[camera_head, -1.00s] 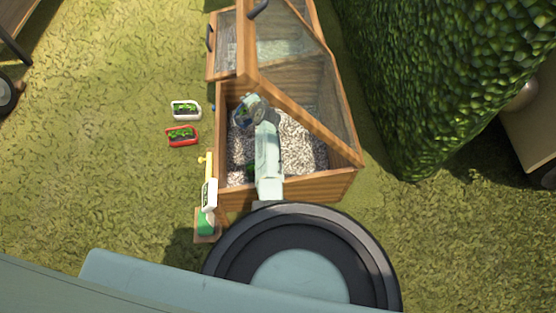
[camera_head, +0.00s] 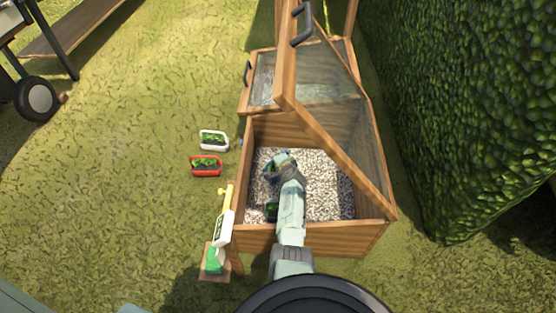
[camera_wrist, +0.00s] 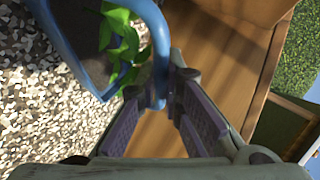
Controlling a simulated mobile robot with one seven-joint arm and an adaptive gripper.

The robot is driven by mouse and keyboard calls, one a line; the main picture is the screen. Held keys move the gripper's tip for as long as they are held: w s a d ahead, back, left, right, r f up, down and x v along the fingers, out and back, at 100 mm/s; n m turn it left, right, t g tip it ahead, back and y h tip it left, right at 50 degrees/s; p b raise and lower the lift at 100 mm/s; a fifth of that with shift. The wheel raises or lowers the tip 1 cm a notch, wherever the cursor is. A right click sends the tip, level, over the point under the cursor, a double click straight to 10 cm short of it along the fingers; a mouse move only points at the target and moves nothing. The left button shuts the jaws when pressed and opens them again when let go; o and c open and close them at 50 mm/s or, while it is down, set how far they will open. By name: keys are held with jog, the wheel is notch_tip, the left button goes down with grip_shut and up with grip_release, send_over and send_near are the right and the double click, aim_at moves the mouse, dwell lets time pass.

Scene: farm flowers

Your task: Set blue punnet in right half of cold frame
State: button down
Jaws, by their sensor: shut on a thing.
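The blue punnet (camera_wrist: 160,60) holds green leaves and shows large in the wrist view, with dark soil inside. My gripper (camera_wrist: 168,88) is shut on its blue rim or handle. In the head view my gripper (camera_head: 279,168) is inside the open cold frame (camera_head: 310,238), over the pale gravel (camera_head: 325,185); the punnet is mostly hidden by my arm there. I cannot tell whether the punnet touches the gravel. A dark pot with greenery (camera_head: 271,212) stands in the near left part of the frame.
The glazed lid (camera_head: 345,130) is raised over the frame's right side. A red punnet (camera_head: 206,166) and a white punnet (camera_head: 214,140) stand on the grass to the left. A small stand with a green item (camera_head: 214,260) is by the near left corner. A hedge (camera_head: 460,120) is at right.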

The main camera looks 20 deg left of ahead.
jog(key=shift+f, duration=0.15)
jog(key=c, duration=1.7)
grip_release()
